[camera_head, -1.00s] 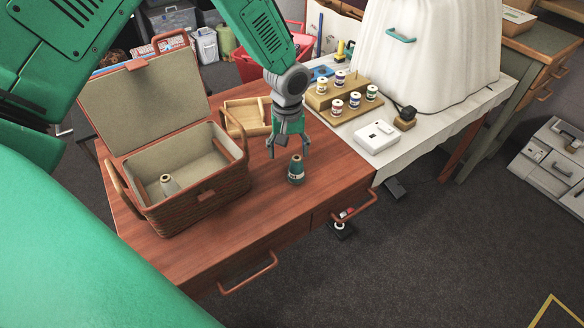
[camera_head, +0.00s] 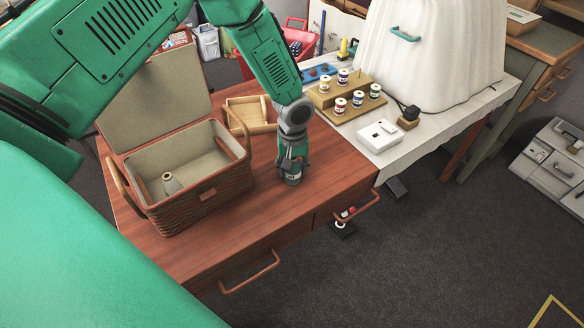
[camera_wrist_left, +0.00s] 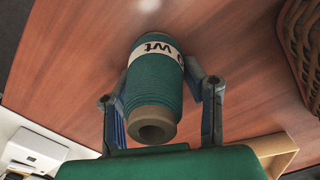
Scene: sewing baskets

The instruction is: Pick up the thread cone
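The thread cone (camera_head: 293,179) is dark green with a white label band. It stands upright on the brown wooden table (camera_head: 240,222). My left gripper (camera_head: 292,168) points down over it, with the fingers around its upper part. In the left wrist view, the cone (camera_wrist_left: 154,88) lies between the two fingers of that gripper (camera_wrist_left: 158,85), its tan top end toward the camera. The fingertips look close to its sides; whether they press on it cannot be made out. My right gripper is not in view.
A wicker basket (camera_head: 213,196) with its lid up stands left of the cone and holds a pale cone (camera_head: 171,182). A wooden tray (camera_head: 240,112) lies behind. A spool rack (camera_head: 327,97) and white box (camera_head: 379,136) stand right. Table in front is clear.

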